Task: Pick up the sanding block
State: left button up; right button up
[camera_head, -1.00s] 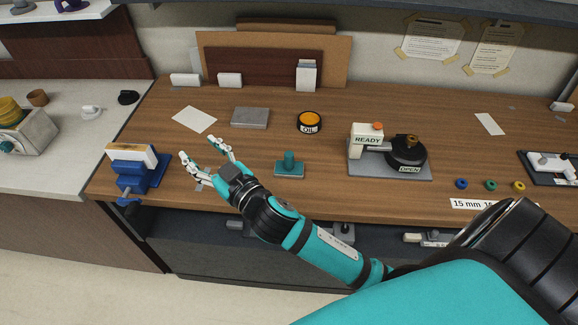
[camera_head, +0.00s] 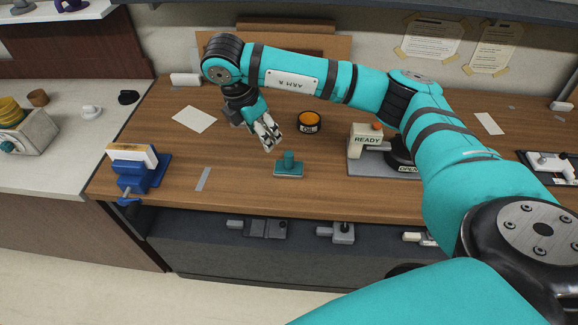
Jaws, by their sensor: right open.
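The teal block with an upright knob (camera_head: 289,168), which looks like the sanding block, lies on the wooden bench (camera_head: 230,195) near its front middle. My right gripper (camera_head: 272,144) is open and points down, just behind and to the left of the block. It looks apart from the block, and nothing is between its fingers. My right arm arches over the back of the bench. My left gripper is not in view.
A blue vise (camera_head: 133,178) holding a pale block stands at the left. An oil tin (camera_head: 310,121) sits behind the teal block. The READY machine (camera_head: 366,140) is to the right, partly covered by my arm. The bench front left of the block is mostly clear.

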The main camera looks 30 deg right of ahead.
jog(key=d+r+m+h, duration=0.1)
jog(key=d, duration=0.1)
send_near(287, 155)
jog(key=x, duration=0.3)
jog(key=d+p+x, duration=0.1)
jog(key=x, duration=0.2)
jog(key=shift+d+p, duration=0.1)
jog(key=shift+p, duration=0.2)
jog(key=p+x, duration=0.1)
jog(key=x, duration=0.1)
jog(key=a+p+x, duration=0.1)
jog(key=x, duration=0.1)
jog(key=shift+d+f+p, duration=0.15)
jog(key=shift+f+p, duration=0.2)
jog(key=shift+f, duration=0.15)
jog(key=shift+w+d+f, duration=0.1)
jog(key=shift+d+f, duration=0.05)
jog(key=shift+f, duration=0.4)
jog(key=shift+r, duration=0.1)
grip_shut()
